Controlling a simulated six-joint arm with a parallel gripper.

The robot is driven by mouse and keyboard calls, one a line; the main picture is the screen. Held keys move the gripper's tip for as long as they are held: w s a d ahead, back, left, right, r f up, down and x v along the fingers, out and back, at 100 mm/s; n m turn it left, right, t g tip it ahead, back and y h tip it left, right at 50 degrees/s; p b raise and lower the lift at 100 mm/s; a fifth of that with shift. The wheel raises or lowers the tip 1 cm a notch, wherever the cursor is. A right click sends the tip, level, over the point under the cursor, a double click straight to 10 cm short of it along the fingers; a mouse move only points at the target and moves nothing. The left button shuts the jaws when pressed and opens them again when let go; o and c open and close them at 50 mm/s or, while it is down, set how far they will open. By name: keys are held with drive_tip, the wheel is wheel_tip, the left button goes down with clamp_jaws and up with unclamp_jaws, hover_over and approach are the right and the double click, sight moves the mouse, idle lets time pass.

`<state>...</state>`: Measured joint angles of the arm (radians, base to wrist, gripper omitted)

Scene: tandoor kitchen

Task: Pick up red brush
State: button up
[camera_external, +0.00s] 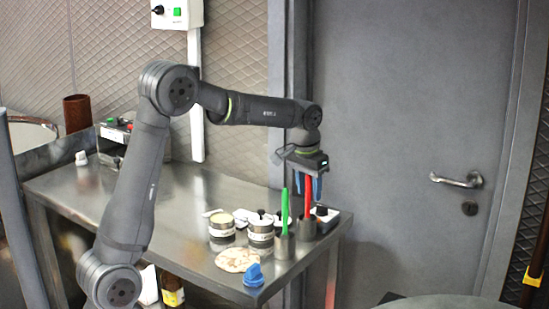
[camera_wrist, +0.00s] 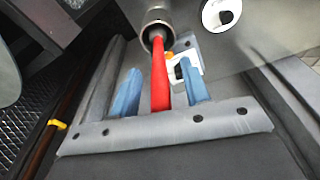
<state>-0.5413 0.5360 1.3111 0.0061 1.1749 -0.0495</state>
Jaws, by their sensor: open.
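The red brush (camera_external: 308,195) stands upright with its handle up in a grey metal cup (camera_external: 306,229) near the table's right end. In the wrist view the red brush (camera_wrist: 159,75) runs between the two blue fingers, its lower end in the round cup (camera_wrist: 157,20). My gripper (camera_external: 310,188) is above the cup, pointing down, with its fingers around the upper handle. In the wrist view my gripper (camera_wrist: 160,88) is open, with a gap visible on each side of the handle.
A green brush (camera_external: 284,208) stands in another metal cup (camera_external: 284,245) just left. Round tins (camera_external: 222,230), a flatbread (camera_external: 237,260) and a blue object (camera_external: 254,276) are nearby on the steel table (camera_external: 150,205). A grey door (camera_external: 400,130) is behind. The table's left-middle is mostly clear.

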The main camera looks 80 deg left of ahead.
drive_tip(key=shift+c, duration=0.4)
clamp_jaws()
drive_tip(key=shift+r, duration=0.15)
